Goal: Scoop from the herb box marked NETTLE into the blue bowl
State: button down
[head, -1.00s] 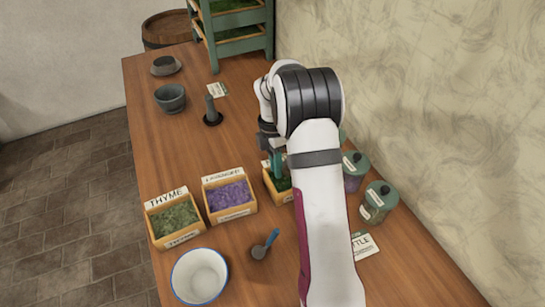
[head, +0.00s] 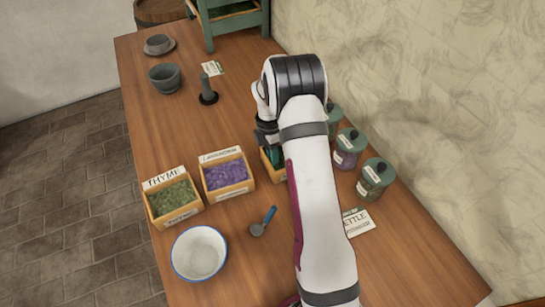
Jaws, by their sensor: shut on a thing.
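My gripper (head: 267,136) points down over the third herb box (head: 272,172), the one right of the lavender-coloured one. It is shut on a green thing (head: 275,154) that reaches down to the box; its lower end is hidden. My arm covers most of this box, and its label cannot be read. A card (head: 355,223) reading "ETTLE", its first letter covered, lies to the right of my arm. The blue bowl (head: 198,231), white inside with a blue rim, stands at the front left and looks empty. A small scoop (head: 264,222) with a blue handle lies right of it.
The THYME box (head: 170,214) and a box of purple herb (head: 226,191) stand left of my gripper. Several green-lidded jars (head: 374,183) line the wall side. A grey mortar (head: 165,78), a pestle (head: 209,90) and a green rack (head: 233,22) are farther back.

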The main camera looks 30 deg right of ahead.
jog(key=shift+d, duration=0.1)
jog(key=shift+d, duration=1.15)
notch_tip(320, 180, up, 8)
jog(key=shift+r, duration=0.25)
jog(key=shift+a, duration=0.1)
